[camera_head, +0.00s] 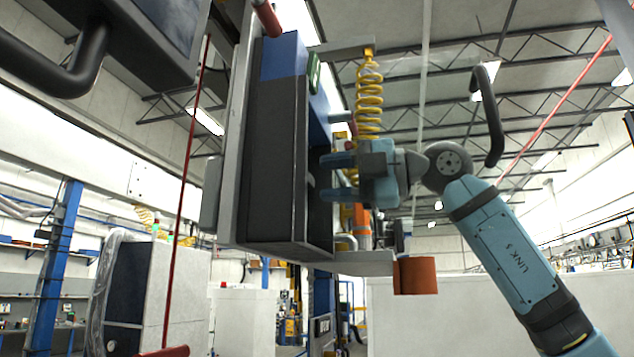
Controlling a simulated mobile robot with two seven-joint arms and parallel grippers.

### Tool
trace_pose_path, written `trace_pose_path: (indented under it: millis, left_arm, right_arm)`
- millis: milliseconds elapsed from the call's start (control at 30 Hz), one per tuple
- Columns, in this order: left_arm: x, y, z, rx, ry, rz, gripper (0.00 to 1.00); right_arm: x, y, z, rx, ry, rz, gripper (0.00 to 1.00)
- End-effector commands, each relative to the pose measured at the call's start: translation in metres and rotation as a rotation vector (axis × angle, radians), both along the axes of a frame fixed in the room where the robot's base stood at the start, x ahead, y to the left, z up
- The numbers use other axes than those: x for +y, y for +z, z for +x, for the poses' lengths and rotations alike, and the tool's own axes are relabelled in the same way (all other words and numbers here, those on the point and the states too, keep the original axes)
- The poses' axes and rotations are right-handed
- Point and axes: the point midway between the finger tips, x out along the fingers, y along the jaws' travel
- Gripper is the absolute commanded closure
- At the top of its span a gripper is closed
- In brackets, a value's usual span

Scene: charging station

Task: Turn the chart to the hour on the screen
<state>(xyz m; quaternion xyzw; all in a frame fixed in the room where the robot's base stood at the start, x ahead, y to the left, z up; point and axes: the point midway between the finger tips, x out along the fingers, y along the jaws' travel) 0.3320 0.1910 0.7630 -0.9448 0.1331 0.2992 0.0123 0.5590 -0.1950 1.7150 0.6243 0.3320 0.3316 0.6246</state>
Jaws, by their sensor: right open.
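My right gripper (326,177) is open, its two fingers pointing left at the right side of a tall dark cabinet (275,160) with a blue upper part. I cannot tell whether the fingers touch anything; a dark recess lies behind them. A small green-edged panel (313,72) sits high on the cabinet's right side, seen nearly edge-on, so I cannot read a screen on it. I cannot make out the chart or an hour. My left gripper is not in view.
A yellow coiled cable (369,95) hangs from a bracket just behind my right gripper. An orange-brown cylinder (415,275) is below it at a lower bracket. A red pole (187,180) stands left of the cabinet.

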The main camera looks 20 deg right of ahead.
Motion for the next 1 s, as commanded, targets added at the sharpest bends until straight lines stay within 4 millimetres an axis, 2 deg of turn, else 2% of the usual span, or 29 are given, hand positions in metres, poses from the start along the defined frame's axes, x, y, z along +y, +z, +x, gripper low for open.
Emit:
trace_pose_path:
  millis: [200,433,633,1000]
  left_arm:
    - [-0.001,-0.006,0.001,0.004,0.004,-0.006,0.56]
    - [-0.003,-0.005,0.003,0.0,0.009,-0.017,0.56]
    - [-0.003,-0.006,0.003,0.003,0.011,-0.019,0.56]
    - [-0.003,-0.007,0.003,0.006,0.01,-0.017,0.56]
  right_arm:
    - [-0.044,-0.002,-0.029,-0.001,-0.004,0.0,0.55]
    - [-0.077,0.0,-0.051,0.0,-0.003,0.001,0.55]
    - [-0.088,0.0,-0.059,-0.001,-0.001,0.001,0.55]
    - [-0.088,0.0,-0.059,-0.001,0.0,0.001,0.55]
